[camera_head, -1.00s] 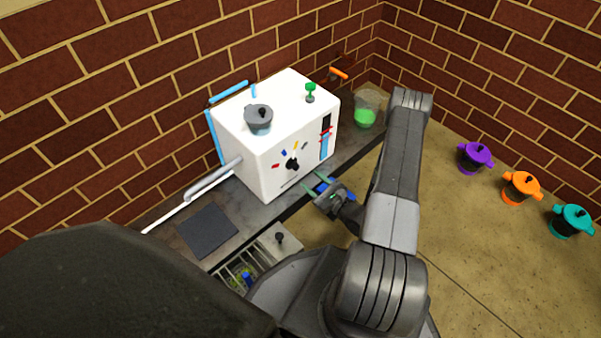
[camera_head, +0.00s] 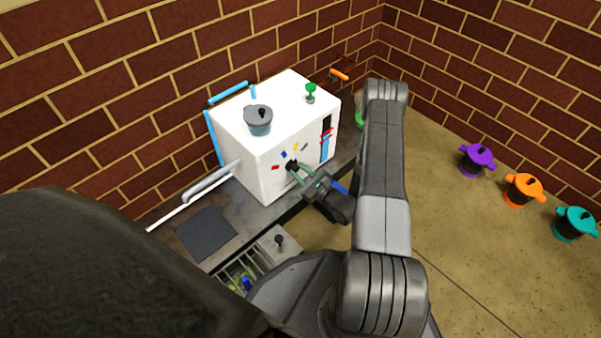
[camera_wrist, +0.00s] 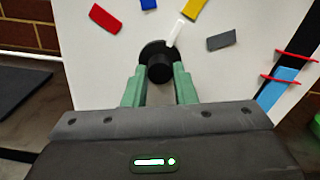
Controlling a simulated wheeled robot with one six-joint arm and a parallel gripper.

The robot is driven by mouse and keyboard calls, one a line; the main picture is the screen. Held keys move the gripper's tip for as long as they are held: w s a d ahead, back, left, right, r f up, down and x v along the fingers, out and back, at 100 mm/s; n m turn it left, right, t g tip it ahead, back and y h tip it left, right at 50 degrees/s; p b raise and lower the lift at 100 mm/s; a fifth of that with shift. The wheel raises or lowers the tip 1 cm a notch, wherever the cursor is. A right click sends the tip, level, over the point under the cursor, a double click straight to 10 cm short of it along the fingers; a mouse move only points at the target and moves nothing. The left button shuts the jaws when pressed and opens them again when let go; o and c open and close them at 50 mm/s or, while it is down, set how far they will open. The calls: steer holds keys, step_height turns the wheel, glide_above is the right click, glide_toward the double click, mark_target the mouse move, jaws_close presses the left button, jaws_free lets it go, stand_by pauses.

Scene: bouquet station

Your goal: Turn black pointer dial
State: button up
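The black pointer dial (camera_wrist: 158,66) is on the front face of the white box (camera_head: 262,174).
A lidded grey pot (camera_head: 258,122) and a green knob (camera_head: 311,92) are on top of the box. A dark mat (camera_head: 206,233) lies on the counter at left. Purple (camera_head: 476,160), orange (camera_head: 522,189) and teal (camera_head: 573,222) pots stand far right.

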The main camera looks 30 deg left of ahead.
steer(key=shift+m+b, duration=0.35)
steer(key=shift+m, duration=0.15)
steer(key=o, duration=1)
steer(key=p+v, duration=0.3)
steer(key=v, duration=1.1)
steer(key=shift+a+p, duration=0.1)
steer(key=shift+p, duration=0.25)
steer(key=shift+a, duration=0.15)
steer(key=b+x, duration=0.4)
steer(key=x, duration=0.9)
steer(key=shift+w+a+f, duration=0.1)
steer(key=shift+a, duration=0.2)
steer(key=shift+n+p, duration=0.3)
steer(key=shift+p, duration=0.1)
